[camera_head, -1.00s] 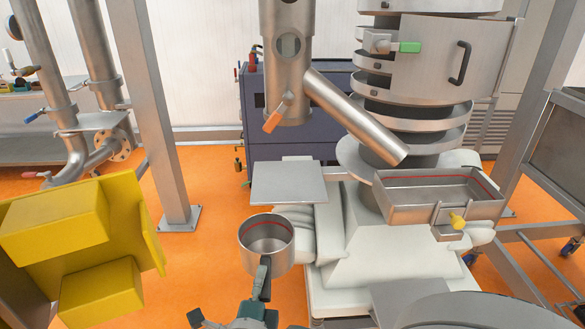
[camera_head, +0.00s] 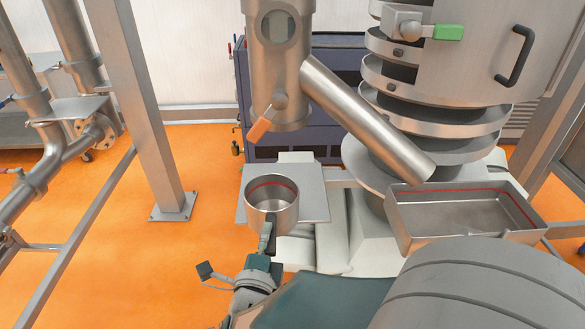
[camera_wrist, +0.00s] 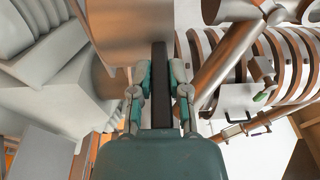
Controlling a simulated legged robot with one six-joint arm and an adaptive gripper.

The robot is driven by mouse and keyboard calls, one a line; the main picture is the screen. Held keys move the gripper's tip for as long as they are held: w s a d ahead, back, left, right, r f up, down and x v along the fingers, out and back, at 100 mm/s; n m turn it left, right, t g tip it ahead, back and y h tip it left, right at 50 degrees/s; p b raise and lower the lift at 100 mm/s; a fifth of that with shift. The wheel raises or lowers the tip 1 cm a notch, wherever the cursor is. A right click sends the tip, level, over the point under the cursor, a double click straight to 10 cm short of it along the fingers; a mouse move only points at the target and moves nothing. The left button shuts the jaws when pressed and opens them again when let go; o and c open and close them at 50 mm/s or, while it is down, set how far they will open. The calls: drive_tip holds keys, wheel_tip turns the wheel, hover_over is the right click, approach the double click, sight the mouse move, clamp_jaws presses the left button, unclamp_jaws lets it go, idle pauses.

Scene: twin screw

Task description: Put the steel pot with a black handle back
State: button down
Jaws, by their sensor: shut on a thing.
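The steel pot (camera_head: 272,207) has a red line around its inside wall and a black handle (camera_head: 268,233) pointing toward me. My gripper (camera_head: 265,243) is shut on the black handle and holds the pot upright. In the head view the pot overlaps the flat grey square plate (camera_head: 313,196) below the vertical steel pipe. I cannot tell whether the pot's base touches the plate. In the wrist view, my gripper (camera_wrist: 160,85) has its fingers on both sides of the dark handle (camera_wrist: 160,70), with the pot (camera_wrist: 130,25) beyond.
A vertical steel pipe with an orange lever (camera_head: 262,129) hangs just behind the pot. A slanted steel tube (camera_head: 365,120) runs down to the right toward a rectangular steel tray (camera_head: 465,213). A grey post (camera_head: 150,110) stands at left, with orange floor between.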

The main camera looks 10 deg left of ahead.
sight(280, 193)
drive_tip(key=w, duration=0.4)
drive_tip(key=w+a, duration=0.1)
drive_tip(key=w, duration=0.9)
drive_tip(key=shift+w+a, duration=0.15)
drive_tip(key=shift+w, duration=0.1)
drive_tip(key=f, duration=0.1)
drive_tip(key=w+f, duration=0.1)
drive_tip(key=f, duration=0.1)
drive_tip(key=shift+s+a+f, duration=0.1)
drive_tip(key=shift+f, duration=0.2)
drive_tip(key=c, duration=0.6)
unclamp_jaws()
drive_tip(key=shift+f, duration=0.1)
